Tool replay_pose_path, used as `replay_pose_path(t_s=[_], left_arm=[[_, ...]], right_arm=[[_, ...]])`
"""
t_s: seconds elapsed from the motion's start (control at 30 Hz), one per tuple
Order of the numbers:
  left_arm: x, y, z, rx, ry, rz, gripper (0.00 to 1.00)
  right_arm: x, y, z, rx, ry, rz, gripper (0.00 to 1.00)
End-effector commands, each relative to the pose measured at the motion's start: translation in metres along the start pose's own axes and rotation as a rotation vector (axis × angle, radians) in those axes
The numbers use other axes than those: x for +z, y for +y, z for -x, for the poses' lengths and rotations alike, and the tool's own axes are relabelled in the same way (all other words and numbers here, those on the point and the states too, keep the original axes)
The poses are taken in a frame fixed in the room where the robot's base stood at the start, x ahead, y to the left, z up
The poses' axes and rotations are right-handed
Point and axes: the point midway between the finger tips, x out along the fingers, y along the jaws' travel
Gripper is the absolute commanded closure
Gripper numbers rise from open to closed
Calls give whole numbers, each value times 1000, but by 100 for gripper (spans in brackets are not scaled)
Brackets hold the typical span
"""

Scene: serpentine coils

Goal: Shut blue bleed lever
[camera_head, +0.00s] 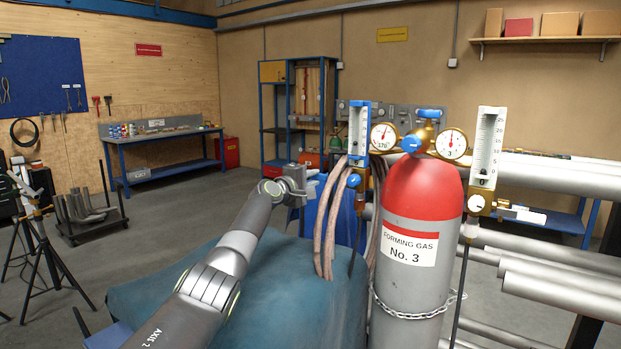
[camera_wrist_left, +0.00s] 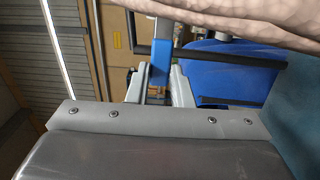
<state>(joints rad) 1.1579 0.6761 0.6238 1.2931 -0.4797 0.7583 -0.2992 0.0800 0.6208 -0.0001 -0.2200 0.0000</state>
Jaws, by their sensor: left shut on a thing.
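A red-topped grey gas cylinder (camera_head: 410,200) labelled "Forming gas No. 3" stands right of centre. A blue-framed flowmeter (camera_head: 359,128) is on its left, with a blue knob (camera_head: 353,181) below it. My left gripper (camera_head: 312,182) is just left of this knob. In the left wrist view its fingers (camera_wrist_left: 160,90) are shut on a narrow blue bar, which I take for the blue bleed lever (camera_wrist_left: 160,62). In the head view the lever is mostly hidden by the gripper, so its angle cannot be told. My right gripper is not in view.
Hoses (camera_head: 333,225) hang close to my left gripper, below the flowmeter. Two round gauges (camera_head: 384,137) flank the blue valve (camera_head: 421,131). A second, white flowmeter (camera_head: 488,140) with a white lever (camera_head: 520,213) is at the right. A chain (camera_head: 410,312) wraps the cylinder.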

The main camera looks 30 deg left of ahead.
Motion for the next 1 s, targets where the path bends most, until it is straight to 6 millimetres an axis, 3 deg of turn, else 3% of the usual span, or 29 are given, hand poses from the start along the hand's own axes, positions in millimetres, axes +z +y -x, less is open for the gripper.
replay_pose_path(t_s=[0.47, 0.5, 0.63, 1.0], left_arm=[[3, 5, -1, 10, -4, 18, 100], [3, 5, -1, 10, -4, 18, 75], [2, 4, -1, 8, -3, 16, 58], [0, 1, 1, 3, -1, 11, 58]], right_arm=[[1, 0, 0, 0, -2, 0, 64], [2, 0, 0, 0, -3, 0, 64], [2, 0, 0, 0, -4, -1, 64], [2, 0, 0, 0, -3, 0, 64]])
